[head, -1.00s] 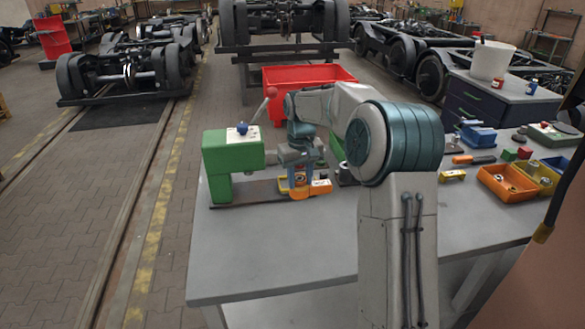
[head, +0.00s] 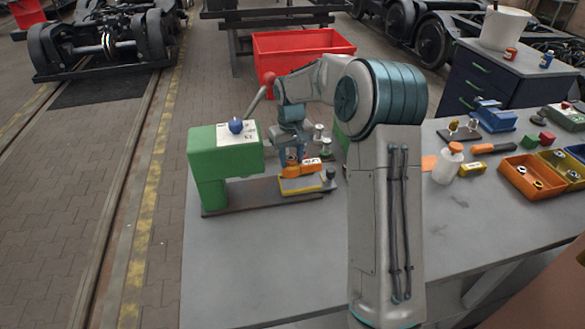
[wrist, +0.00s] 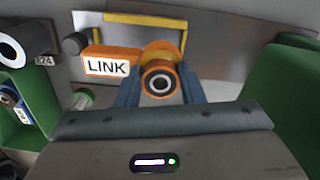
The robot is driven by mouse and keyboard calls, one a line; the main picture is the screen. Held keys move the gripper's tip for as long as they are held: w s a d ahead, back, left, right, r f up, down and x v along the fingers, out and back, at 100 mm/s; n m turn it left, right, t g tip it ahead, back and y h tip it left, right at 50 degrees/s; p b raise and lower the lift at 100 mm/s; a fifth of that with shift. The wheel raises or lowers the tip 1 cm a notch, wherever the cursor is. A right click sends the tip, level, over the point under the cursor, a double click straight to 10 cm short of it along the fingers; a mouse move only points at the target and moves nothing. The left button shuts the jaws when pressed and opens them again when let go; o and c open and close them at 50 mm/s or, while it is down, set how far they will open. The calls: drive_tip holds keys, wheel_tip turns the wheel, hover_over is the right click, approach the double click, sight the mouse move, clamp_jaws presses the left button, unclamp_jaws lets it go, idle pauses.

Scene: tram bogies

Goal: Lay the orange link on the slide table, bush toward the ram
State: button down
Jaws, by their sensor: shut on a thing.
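My gripper (head: 292,163) is shut on the orange link (head: 306,168), with its blue fingers on either side of the bush end. In the wrist view the link (wrist: 102,63) has a white LINK label, and its dark round bush (wrist: 160,84) shows between the fingertips. The slide table (head: 301,187) has yellow edging and lies below the link; its yellow edge also shows in the wrist view (wrist: 140,20). The bush end faces the green press (head: 225,150), the label end away from it. I cannot tell whether the link touches the table. The ram is hard to make out.
A lever with a red ball (head: 269,78) rises behind the press. Small metal parts (head: 322,143) stand close behind the gripper. A white bottle (head: 447,166) and an orange bin (head: 533,178) stand to the right. The bench front is clear.

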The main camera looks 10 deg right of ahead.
sight(291, 169)
drive_tip(key=shift+f, duration=2.35)
drive_tip(key=c, duration=0.9)
unclamp_jaws()
drive_tip(key=shift+c, duration=0.2)
drive_tip(key=shift+p, duration=0.3)
wheel_tip(291, 169, up, 11)
drive_tip(key=shift+b, duration=0.7)
drive_tip(key=shift+s+r, duration=0.1)
drive_tip(key=shift+r, duration=0.55)
drive_tip(key=s+r+m+t, duration=0.1)
drive_tip(key=s+r, duration=0.2)
drive_tip(key=s, duration=0.9)
drive_tip(key=s+r+t, duration=0.1)
drive_tip(key=s+r, duration=0.2)
drive_tip(key=s, duration=0.9)
drive_tip(key=s+f+m+t, duration=0.1)
drive_tip(key=s+f, duration=0.3)
drive_tip(key=s, duration=0.5)
